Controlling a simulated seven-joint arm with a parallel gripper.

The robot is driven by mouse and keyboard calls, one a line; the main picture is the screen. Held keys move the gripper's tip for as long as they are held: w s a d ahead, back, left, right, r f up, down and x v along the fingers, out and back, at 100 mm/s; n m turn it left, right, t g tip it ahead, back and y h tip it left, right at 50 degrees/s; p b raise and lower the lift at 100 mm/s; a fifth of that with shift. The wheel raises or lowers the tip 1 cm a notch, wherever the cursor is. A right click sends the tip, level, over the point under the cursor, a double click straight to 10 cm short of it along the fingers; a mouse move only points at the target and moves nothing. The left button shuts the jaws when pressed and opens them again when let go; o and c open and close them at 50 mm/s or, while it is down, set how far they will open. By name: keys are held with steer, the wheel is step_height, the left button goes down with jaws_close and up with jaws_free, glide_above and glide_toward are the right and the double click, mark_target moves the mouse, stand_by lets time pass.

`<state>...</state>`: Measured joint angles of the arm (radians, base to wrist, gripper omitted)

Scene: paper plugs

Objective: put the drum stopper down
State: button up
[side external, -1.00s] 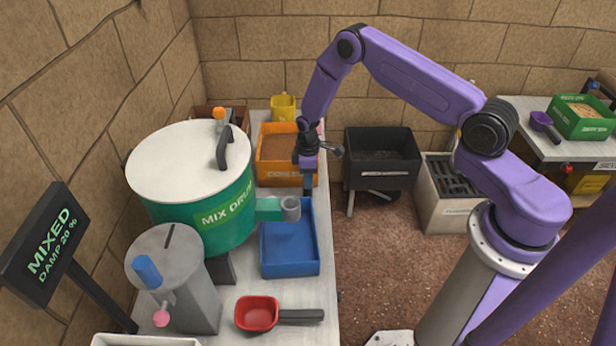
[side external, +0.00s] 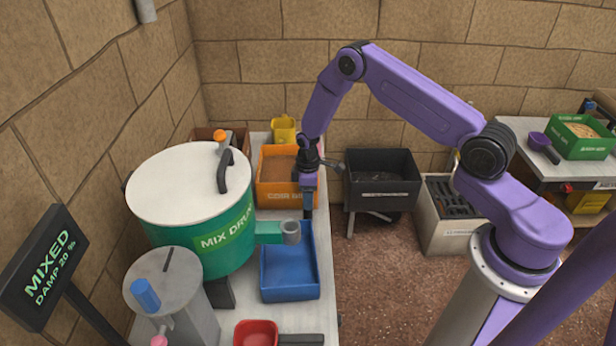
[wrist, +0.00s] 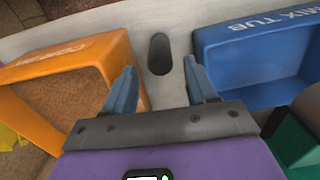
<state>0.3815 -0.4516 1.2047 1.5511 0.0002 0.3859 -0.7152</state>
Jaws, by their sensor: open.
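In the wrist view a dark grey, round-ended piece (wrist: 160,54), which looks like the drum stopper, is on the pale bench (wrist: 170,22) between the orange bin and the blue tub. My gripper (wrist: 161,68) is open, with its two blue-grey fingers apart to either side of the piece and space between. In the side view my gripper (side external: 308,214) points down at the bench by the orange bin's near right corner; the piece cannot be made out there. The green mix drum (side external: 190,228) with its white lid and grey-ended spout (side external: 290,232) stands to the left.
The blue mix tub (side external: 289,270) lies nearer under the spout, and the orange coir bin (side external: 280,200) is behind it. A red scoop (side external: 256,334) and a grey dispenser (side external: 170,295) are at the front.

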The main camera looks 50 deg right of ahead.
step_height(320, 180, up, 10)
steer(key=s+a+r+n, duration=0.1)
steer(key=s+a+r, duration=0.6)
steer(key=a+r, duration=0.15)
steer(key=s+a+r+n, duration=0.1)
steer(key=s+a+r, duration=0.1)
steer(key=s+r, duration=0.5)
steer(key=s+a+r+n, duration=0.1)
steer(key=s+r, duration=0.3)
steer(key=s, duration=0.8)
steer(key=s+d+r, duration=0.1)
steer(key=s+d, duration=0.3)
steer(key=s, duration=0.6)
steer(key=shift+s+r+n, duration=0.25)
steer(key=shift+s+n, duration=0.05)
steer(key=shift+s, duration=0.05)
